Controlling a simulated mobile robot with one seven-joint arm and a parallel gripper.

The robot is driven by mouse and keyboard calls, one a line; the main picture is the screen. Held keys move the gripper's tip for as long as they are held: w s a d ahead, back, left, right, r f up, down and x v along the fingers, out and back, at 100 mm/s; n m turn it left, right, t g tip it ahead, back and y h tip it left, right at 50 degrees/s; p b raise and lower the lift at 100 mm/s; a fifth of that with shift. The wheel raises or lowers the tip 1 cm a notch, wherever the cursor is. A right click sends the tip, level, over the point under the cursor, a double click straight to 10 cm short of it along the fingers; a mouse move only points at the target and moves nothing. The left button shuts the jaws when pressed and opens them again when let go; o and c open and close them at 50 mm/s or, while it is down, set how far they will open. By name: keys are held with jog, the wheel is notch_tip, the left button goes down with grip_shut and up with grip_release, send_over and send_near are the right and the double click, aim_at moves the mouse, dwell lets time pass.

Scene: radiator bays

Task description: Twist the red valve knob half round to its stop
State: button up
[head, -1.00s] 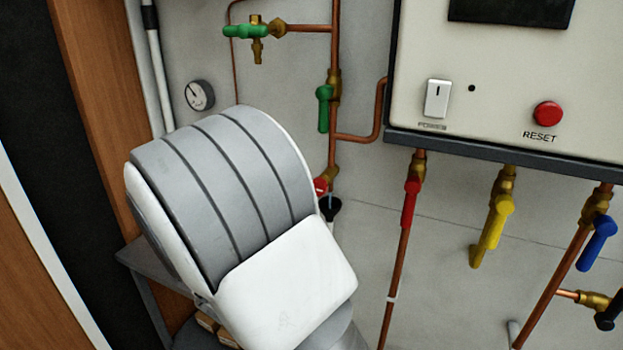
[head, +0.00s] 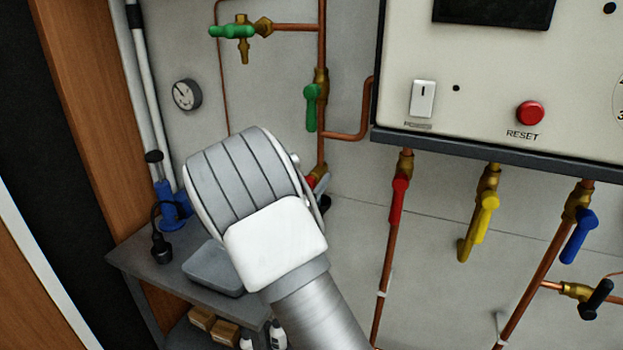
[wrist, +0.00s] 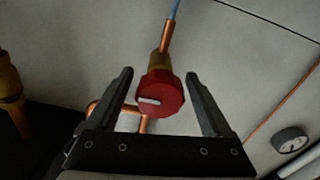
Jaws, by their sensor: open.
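The red valve knob (wrist: 160,94) is faceted, with a short white mark on its face, lying nearly level in the wrist view. It sits on a brass valve body with a copper pipe. My gripper (wrist: 159,73) is open, its two dark fingers either side of the knob in the picture. Gaps show between the knob and both fingers; how deep the knob lies between them I cannot tell. In the head view only a bit of the red knob (head: 311,181) shows beside my arm, which hides most of my gripper.
A red lever (head: 397,199), yellow lever (head: 486,217) and blue lever (head: 579,236) hang below the control panel (head: 480,105). Green-handled valves (head: 312,107) are above my arm. A grey bench (head: 150,262) with a blue tool stands lower left. A gauge (wrist: 290,140) is at the wrist view's right.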

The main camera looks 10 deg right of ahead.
jog(key=shift+w+d, duration=0.15)
jog(key=shift+w, duration=0.05)
grip_shut()
dwell(0.4)
